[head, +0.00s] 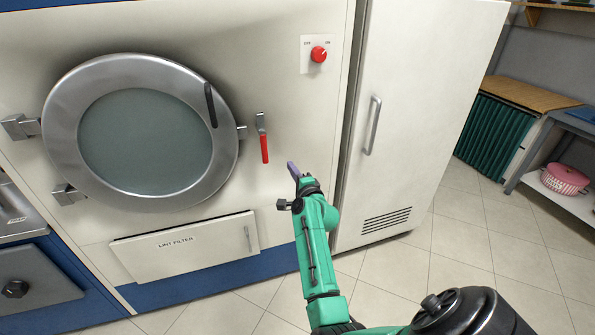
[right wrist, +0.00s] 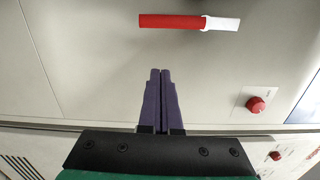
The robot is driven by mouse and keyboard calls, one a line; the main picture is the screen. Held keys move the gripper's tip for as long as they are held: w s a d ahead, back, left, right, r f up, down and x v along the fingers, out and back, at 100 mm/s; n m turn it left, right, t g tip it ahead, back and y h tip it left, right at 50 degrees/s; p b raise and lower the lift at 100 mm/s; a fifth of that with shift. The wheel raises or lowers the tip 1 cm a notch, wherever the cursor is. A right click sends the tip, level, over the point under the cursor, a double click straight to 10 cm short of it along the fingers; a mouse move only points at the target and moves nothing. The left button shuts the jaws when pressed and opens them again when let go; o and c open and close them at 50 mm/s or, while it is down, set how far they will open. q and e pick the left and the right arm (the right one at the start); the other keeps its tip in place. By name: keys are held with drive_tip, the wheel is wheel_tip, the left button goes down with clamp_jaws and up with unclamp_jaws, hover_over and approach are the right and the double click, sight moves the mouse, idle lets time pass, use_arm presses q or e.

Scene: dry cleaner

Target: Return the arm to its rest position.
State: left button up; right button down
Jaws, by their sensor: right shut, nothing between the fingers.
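My right arm, green, reaches up from the bottom of the head view. Its gripper (head: 293,170) has purple fingers and is in front of the white machine, just right of a red-handled lever (head: 264,147). In the right wrist view the purple fingers (right wrist: 160,75) are together with nothing between them. The red lever handle (right wrist: 170,21) lies beyond the fingertips there, apart from them. In the head view the red handle hangs downward. My left gripper is in neither view.
The machine has a round metal door (head: 54,130), closed, and a lint filter panel (head: 188,250) below. A red knob (head: 319,54) is on its upper right. A tall white cabinet (head: 425,100) stands right of my arm. Tiled floor (head: 450,250) is open at right.

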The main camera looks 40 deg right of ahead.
drive_tip(key=s+a+f+n+g+y, duration=0.25)
drive_tip(key=s+a+f+n, duration=0.2)
drive_tip(key=f, duration=0.65)
drive_tip(key=s+a+f+n+g+y, duration=0.1)
drive_tip(key=s+a+f+n+g, duration=0.3)
drive_tip(key=f, duration=0.8)
drive_tip(key=s+a+f+n+g+y, duration=0.15)
drive_tip(key=s+a+f+n, duration=0.35)
drive_tip(key=f, duration=0.6)
drive_tip(key=s+f+n+g, duration=0.2)
drive_tip(key=s+f, duration=0.3)
drive_tip(key=s, duration=0.7)
drive_tip(key=s+a+f+n+g, duration=0.1)
drive_tip(key=s+f+n+g, duration=0.2)
drive_tip(key=s, duration=0.9)
drive_tip(key=s+f+n+g, duration=0.3)
drive_tip(key=s+f+n, duration=0.3)
drive_tip(key=s+f, duration=0.3)
drive_tip(key=s, duration=0.3)
drive_tip(key=shift+s+a+f, duration=0.15)
drive_tip(key=shift+s+a, duration=0.1)
drive_tip(key=shift+a, duration=0.05)
